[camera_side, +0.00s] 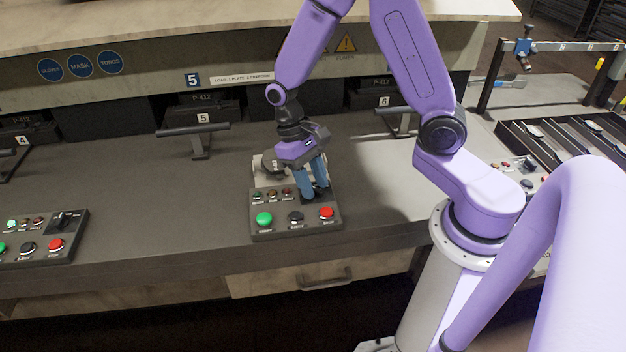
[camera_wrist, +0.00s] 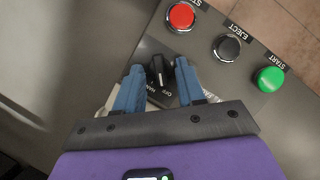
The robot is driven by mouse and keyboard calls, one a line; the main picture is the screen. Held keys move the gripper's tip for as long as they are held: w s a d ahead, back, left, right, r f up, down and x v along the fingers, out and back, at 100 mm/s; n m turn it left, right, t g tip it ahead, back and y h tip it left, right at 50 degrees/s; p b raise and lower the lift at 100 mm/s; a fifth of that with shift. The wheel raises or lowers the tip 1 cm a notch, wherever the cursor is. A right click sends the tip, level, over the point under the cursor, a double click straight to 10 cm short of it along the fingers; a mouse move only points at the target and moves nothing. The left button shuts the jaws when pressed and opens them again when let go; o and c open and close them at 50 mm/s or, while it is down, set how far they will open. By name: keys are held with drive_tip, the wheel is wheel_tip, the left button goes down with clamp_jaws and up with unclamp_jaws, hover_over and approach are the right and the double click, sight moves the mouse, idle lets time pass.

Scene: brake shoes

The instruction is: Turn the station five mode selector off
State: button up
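The station five control panel (camera_side: 297,233) sits on the bench below my gripper (camera_side: 316,194), to the right of the handle marked 5. In the wrist view, the black mode selector knob (camera_wrist: 159,71) stands between the two blue fingers of my gripper (camera_wrist: 160,72). The fingers are apart, one on each side of the knob, with a small gap visible on both sides. In the side view, the fingers hide the knob.
The panel also carries a green start button (camera_wrist: 269,79), a black eject button (camera_wrist: 226,47) and a red stop button (camera_wrist: 181,16), close to the fingers. A similar panel (camera_side: 40,243) is at the left. The station five handle (camera_side: 194,131) stands behind, left of my gripper.

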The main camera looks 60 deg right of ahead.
drive_tip(key=v, duration=1.7)
drive_tip(key=shift+r, duration=0.15)
drive_tip(key=s+f+n+t, duration=0.2)
drive_tip(key=s+n, duration=0.4)
drive_tip(key=s, duration=0.5)
drive_tip(key=s+a+f+n+t, duration=0.1)
drive_tip(key=s+f+n+t, duration=0.1)
drive_tip(key=s+n, duration=0.5)
drive_tip(key=s, duration=0.5)
drive_tip(key=shift+a+f+t, duration=0.25)
drive_tip(key=shift+f+t, duration=0.05)
drive_tip(key=shift+f, duration=0.05)
